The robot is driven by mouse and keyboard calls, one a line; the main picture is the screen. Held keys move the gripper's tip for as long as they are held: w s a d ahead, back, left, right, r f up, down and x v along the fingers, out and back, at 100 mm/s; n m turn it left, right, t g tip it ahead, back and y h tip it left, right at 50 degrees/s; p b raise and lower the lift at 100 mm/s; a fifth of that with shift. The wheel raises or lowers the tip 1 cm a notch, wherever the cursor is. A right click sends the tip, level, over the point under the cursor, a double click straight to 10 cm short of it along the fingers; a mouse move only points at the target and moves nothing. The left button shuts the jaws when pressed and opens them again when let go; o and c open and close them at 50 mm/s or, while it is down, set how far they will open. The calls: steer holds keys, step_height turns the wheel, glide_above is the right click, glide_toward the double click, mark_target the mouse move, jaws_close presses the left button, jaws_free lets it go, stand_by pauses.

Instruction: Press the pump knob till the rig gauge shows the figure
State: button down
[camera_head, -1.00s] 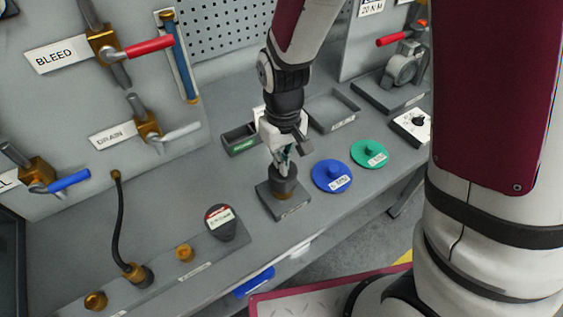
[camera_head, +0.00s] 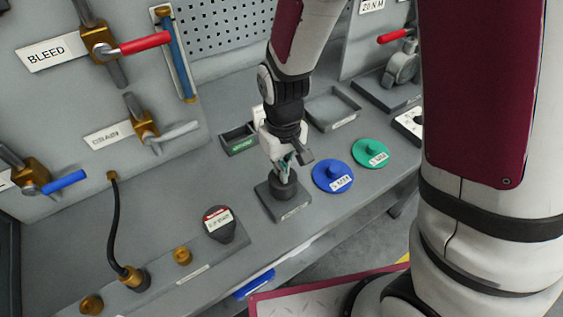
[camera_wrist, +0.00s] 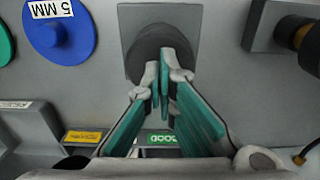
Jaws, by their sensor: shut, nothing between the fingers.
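The pump knob (camera_head: 284,191) is a dark round cap on a grey square base on the bench. It shows in the wrist view (camera_wrist: 152,43) at the top middle. My gripper (camera_head: 284,171) is shut and empty, pointing down over the knob. In the wrist view its green-padded fingertips (camera_wrist: 164,75) are together and overlap the knob's near edge; they appear to touch its top. A dark round piece with a red and white label (camera_head: 217,217) stands to the left; its writing is too small to read. I cannot make out a gauge figure.
A blue disc (camera_head: 325,183) and a green disc (camera_head: 375,145) lie right of the knob. Trays (camera_head: 332,108) stand behind. A black hose (camera_head: 116,225) and brass fittings (camera_head: 182,256) are at the left. Valves with red (camera_head: 148,45) and blue handles are on the panel.

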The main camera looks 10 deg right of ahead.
steer(key=shift+f, duration=0.35)
steer(key=shift+r, duration=0.15)
steer(key=shift+r+p, duration=1.75)
steer(key=shift+r, duration=1.6)
